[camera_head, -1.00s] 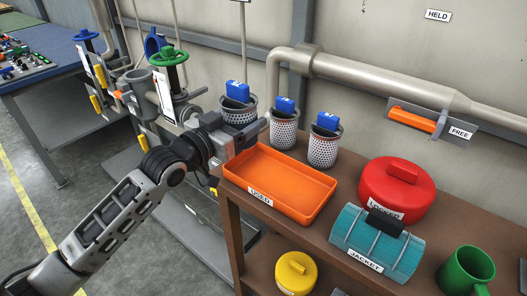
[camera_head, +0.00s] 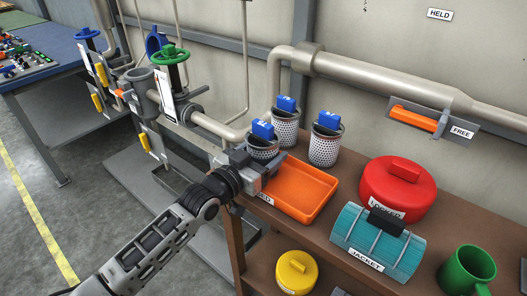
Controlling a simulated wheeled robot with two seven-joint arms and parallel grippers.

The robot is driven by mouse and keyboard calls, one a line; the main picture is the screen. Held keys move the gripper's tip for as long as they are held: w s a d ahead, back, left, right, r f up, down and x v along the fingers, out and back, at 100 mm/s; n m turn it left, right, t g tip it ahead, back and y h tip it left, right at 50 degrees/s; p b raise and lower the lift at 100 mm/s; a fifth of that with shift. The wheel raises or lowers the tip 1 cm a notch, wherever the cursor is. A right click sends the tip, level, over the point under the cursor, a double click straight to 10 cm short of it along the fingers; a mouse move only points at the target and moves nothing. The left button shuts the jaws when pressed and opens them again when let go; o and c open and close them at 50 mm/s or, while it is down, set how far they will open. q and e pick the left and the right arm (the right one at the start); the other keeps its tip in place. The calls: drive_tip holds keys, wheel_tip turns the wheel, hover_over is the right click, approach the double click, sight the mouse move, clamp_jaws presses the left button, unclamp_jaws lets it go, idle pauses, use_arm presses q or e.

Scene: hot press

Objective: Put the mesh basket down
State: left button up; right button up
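A grey mesh basket (camera_head: 264,152) with a blue block-shaped top (camera_head: 263,130) is at my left gripper (camera_head: 258,168), which is shut on it. My gripper hides most of its lower part. The basket is upright over the back left of the orange tray (camera_head: 308,213); I cannot tell whether it touches the tray. Two similar baskets with blue tops stand on the brown bench behind: a left one (camera_head: 286,131) and a right one (camera_head: 325,151). My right gripper is not in view.
A red lidded pot (camera_head: 397,196), a teal jacket (camera_head: 370,243) and a green mug (camera_head: 466,271) stand right of the tray. A yellow canister (camera_head: 296,272) is on the lower shelf. Pipes with a green valve wheel (camera_head: 170,54) rise at left. The tray's front right is clear.

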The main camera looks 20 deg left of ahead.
use_arm(q)
drive_tip(key=shift+f, duration=0.15)
drive_tip(key=o, duration=1.1)
drive_tip(key=shift+c, duration=0.2)
drive_tip(key=shift+r, duration=0.2)
drive_tip(key=v, duration=1.1)
drive_tip(key=s+d+f+g+y, duration=0.1)
drive_tip(key=s+d+f+g, duration=0.1)
drive_tip(key=s+f, duration=0.3)
drive_tip(key=s+d+f+n+g+y, duration=0.1)
drive_tip(key=s+d+f+g, duration=0.1)
drive_tip(key=s+f, duration=0.3)
drive_tip(key=s+d+f+g+y, duration=0.1)
drive_tip(key=s+d+f+g, duration=0.1)
drive_tip(key=s+f, duration=0.3)
wheel_tip(320, 180, down, 2)
drive_tip(key=shift+d+f+g, duration=0.2)
drive_tip(key=shift+d+g, duration=0.1)
